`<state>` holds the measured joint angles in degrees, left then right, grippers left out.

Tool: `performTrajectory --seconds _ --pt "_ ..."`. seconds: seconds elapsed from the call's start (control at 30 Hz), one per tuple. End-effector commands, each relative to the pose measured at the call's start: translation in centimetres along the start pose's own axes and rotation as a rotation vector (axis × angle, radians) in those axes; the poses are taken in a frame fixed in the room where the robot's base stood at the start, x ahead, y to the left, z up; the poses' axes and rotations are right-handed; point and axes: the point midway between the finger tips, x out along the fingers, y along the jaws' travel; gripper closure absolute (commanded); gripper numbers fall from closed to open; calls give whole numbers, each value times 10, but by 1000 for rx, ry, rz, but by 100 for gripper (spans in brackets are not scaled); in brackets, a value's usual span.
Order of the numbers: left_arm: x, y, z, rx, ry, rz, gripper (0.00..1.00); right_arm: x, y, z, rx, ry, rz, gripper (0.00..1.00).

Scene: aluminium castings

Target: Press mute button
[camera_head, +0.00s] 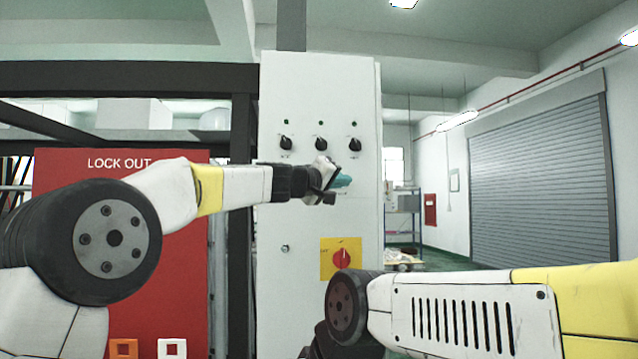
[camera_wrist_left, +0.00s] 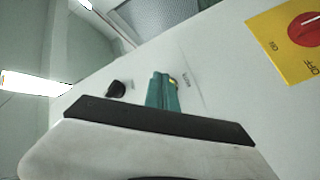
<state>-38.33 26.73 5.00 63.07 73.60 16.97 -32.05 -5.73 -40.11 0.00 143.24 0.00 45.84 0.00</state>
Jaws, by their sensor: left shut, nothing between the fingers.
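The white control panel (camera_head: 320,90) stands upright in front of me. My left gripper (camera_head: 342,182) is shut and empty, its teal fingertips at the panel face below the right-hand black knob. In the left wrist view the shut fingertips (camera_wrist_left: 163,90) partly cover a small yellowish button (camera_wrist_left: 173,82). A small label beside the button is too blurred to read surely. I cannot tell whether the fingertips touch the button. In the head view the gripper hides this spot. My right arm crosses the lower right, with its gripper out of view.
Black knobs (camera_head: 321,144) with green lamps above them line the upper panel. A red rotary switch on a yellow plate (camera_head: 327,272) sits lower down, also seen in the left wrist view (camera_wrist_left: 270,42). A red lock-out board (camera_head: 180,290) stands left.

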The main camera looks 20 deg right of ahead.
Motion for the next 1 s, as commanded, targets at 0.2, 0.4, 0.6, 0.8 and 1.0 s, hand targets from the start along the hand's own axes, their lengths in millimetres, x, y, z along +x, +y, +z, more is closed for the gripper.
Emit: performTrajectory --seconds 0.2,0.4,0.6,0.8,1.0 --pt "0 0 0 0 0 0 100 0 0 0 0 0 0 66" --pt "1 -2 -1 0 0 -1 100 0 0 0 0 0 0 66" --pt "3 -2 -3 2 1 0 100 0 0 0 0 0 0 66" --pt "5 -4 -4 1 2 0 100 0 0 0 0 0 0 66" --pt "6 -5 -5 0 2 -1 100 0 0 0 0 0 0 66"
